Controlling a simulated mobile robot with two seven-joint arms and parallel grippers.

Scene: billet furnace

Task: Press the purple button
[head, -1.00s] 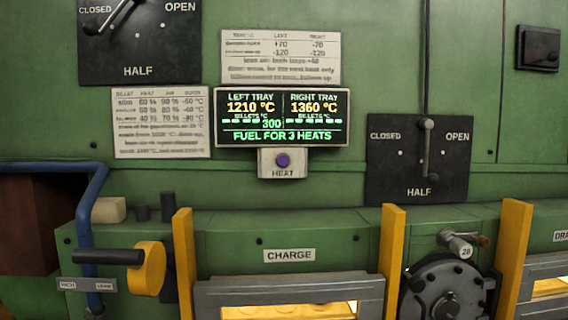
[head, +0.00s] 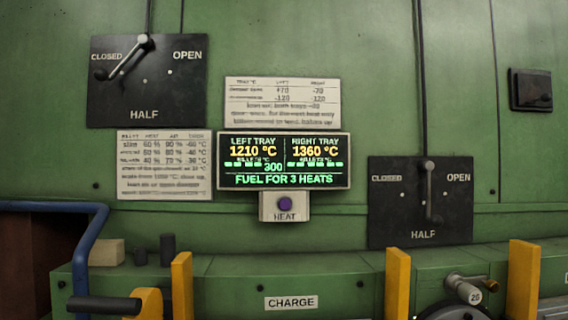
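The purple button (head: 285,204) sits on a small pale box labelled HEAT (head: 268,213), just under the display (head: 340,184). Nothing covers the button, and nothing touches it. The display reads left tray 1210 °C, right tray 1360 °C, 300, and fuel for 3 heats. Neither of my grippers shows in the head view.
A left lever plate (head: 110,110) and a right lever plate (head: 385,225) are marked CLOSED, HALF and OPEN. A blue pipe (head: 90,245) with a black handle (head: 103,305) stands at left. Yellow posts (head: 182,285) rise from the ledge beside the CHARGE label (head: 291,303).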

